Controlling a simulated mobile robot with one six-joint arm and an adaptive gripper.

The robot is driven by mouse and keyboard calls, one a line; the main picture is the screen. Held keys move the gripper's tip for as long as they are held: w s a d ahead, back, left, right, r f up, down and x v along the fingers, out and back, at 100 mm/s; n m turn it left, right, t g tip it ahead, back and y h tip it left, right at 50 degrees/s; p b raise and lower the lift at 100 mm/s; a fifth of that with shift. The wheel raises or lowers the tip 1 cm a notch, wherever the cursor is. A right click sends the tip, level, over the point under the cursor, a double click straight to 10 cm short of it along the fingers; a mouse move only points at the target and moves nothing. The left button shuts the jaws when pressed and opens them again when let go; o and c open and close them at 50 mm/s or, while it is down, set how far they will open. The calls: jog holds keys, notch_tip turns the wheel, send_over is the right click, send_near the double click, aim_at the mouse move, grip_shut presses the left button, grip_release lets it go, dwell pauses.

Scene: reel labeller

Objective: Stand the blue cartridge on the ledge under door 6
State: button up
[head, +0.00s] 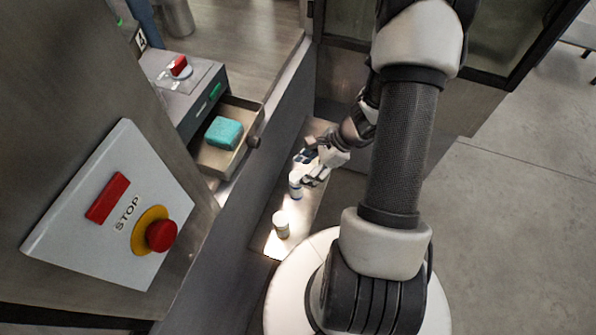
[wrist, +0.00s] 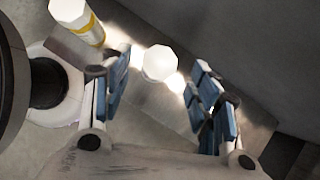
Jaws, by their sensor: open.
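A white-capped cartridge (head: 296,184) stands upright on a lit metal ledge (head: 268,243) below the cabinet side. Its lower side looks bluish in the head view, but it is small. In the wrist view, a white round top (wrist: 160,63), likely the same cartridge, lies between the blue-padded fingers and slightly beyond them; its sides are hidden. My gripper (head: 312,168) is open just above and behind this cartridge, and its fingers also show in the wrist view (wrist: 162,85). No grip on it is visible. I cannot make out door 6.
A second white cartridge (head: 282,223) with a yellow band stands nearer on the ledge. An open drawer (head: 241,157) with a knob holds a teal block (head: 223,132). A STOP panel (head: 118,218) is at left, a label "4" (head: 140,40) above. Open floor (head: 520,220) lies right.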

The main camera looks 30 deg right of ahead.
jog(key=p+v, duration=0.2)
jog(key=v, duration=0.5)
dwell(0.3)
jog(key=a+r+n+h, duration=0.1)
jog(key=a+r+n, duration=0.35)
jog(key=r, duration=0.25)
jog(key=a+r+n+g+h, duration=0.1)
jog(key=a+r+n, duration=0.2)
jog(key=r+n, duration=0.25)
jog(key=a+r+n+h, duration=0.1)
jog(key=a+r+n, duration=0.3)
jog(key=r, duration=0.3)
jog(key=s+a+r+n+t+h, duration=0.2)
jog(key=s+a+r+n, duration=0.2)
jog(key=s+r+n, duration=0.5)
jog(key=shift+s+a+n+h, duration=0.3)
jog(key=shift+s+n+h, duration=0.15)
jog(key=shift+s, duration=0.2)
